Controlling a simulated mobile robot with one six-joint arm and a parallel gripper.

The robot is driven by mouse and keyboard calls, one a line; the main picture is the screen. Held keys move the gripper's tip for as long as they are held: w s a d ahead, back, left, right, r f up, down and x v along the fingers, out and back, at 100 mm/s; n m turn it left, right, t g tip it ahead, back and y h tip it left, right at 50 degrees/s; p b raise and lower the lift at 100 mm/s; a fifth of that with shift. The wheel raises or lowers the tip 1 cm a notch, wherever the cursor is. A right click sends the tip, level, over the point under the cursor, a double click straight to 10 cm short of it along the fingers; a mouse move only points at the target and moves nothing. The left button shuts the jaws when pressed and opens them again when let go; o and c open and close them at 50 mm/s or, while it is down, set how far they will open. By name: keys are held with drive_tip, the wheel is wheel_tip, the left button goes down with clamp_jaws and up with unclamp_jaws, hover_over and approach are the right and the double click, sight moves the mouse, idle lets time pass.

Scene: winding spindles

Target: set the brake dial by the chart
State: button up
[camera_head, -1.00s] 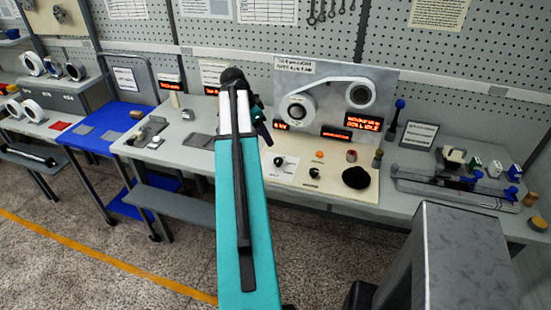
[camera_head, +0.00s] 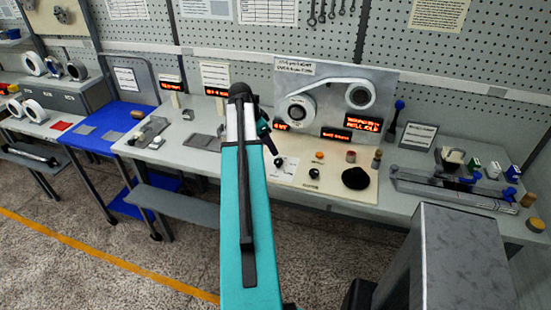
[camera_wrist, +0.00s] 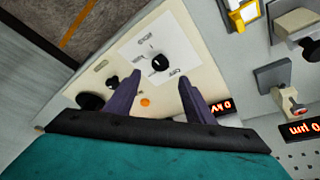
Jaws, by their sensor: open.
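The dial is a black knob with a pale mark (camera_wrist: 160,62) on a white labelled plate (camera_wrist: 136,45) on the cream panel; it also shows in the head view (camera_head: 279,161). My gripper (camera_wrist: 160,76) is open and empty, its two dark fingers pointing toward the dial with the knob between and just beyond their tips. I cannot tell the height left between them. In the head view my gripper (camera_head: 270,147) is partly hidden by my arm, close to the dial. Printed sheets hang on the pegboard, one of them a table (camera_head: 267,11); their text is too small to read.
A second small black knob (camera_head: 314,173), an orange button (camera_head: 319,155) and a large black knob (camera_head: 355,178) share the panel. Behind stands the winding unit (camera_head: 335,90) with belt and lit displays (camera_head: 363,123). A tool tray (camera_head: 450,188) is to the right.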

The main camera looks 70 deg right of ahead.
sight(278, 161)
drive_tip(key=shift+p+x, duration=1.4)
drive_tip(key=shift+x, duration=3.15)
drive_tip(key=shift+c, duration=0.3)
